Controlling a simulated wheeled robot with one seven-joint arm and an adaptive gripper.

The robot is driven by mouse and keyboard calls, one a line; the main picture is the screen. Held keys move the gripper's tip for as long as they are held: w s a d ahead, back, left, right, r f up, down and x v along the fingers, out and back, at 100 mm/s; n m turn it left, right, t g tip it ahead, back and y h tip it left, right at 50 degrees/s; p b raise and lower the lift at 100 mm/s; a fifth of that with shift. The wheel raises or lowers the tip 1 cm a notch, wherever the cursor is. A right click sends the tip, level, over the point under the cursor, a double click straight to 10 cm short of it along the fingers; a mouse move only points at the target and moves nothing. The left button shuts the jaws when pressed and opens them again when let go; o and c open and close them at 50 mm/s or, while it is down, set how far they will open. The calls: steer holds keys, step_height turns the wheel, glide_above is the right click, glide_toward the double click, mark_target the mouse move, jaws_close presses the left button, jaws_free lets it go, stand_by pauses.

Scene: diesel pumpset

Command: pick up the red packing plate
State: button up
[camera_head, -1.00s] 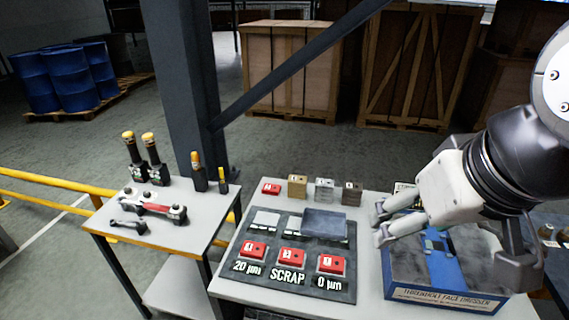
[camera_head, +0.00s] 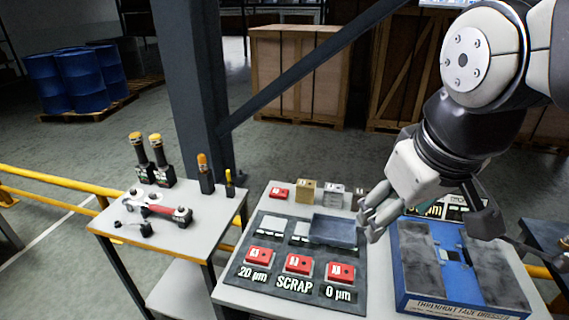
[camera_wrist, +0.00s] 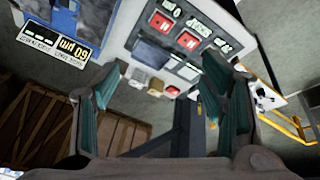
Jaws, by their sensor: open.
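Several red plates are in view. A small red plate (camera_head: 281,193) stands at the left end of a row of blocks at the back of the table; it also shows in the wrist view (camera_wrist: 172,91). Three more lie on the dark board: a left one (camera_head: 260,257), a middle one (camera_head: 298,264) above "SCRAP" and a right one (camera_head: 340,273) above "0 µm". I cannot tell from their looks which is the packing plate. My gripper (camera_head: 371,215) is open and empty, above the table to the right of the grey tray. In the wrist view its fingers (camera_wrist: 163,70) are spread apart.
Brass (camera_head: 306,190) and grey (camera_head: 334,195) blocks stand close beside the back red plate. The grey tray (camera_head: 334,231) sits on the board. A blue dresser box (camera_head: 408,280) is at right. A dark post (camera_head: 196,90) and slanted brace rise behind. A side table (camera_head: 115,222) holds tools.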

steer(key=w+a+f+n+g+b, duration=0.1)
steer(key=w+a+f+n+b, duration=0.15)
steer(key=w+f, duration=0.3)
steer(key=w+a+f+n+g+b, duration=0.1)
steer(key=w+f+n, duration=0.25)
steer(key=w, duration=0.35)
steer(key=n+g+b, duration=0.2)
steer(key=n+b, duration=0.2)
steer(key=n, duration=0.2)
glide_above(299, 262)
step_height(299, 262, down, 15)
steer(key=shift+y, duration=0.3)
steer(key=f, duration=0.9)
steer(key=shift+s+a, duration=0.25)
steer(key=shift+w+d+f, duration=0.1)
steer(key=shift+d+f, duration=0.05)
steer(key=shift+f, duration=1.15)
steer(key=shift+w+d+f, duration=0.1)
steer(key=shift+f, duration=1.15)
jaws_close()
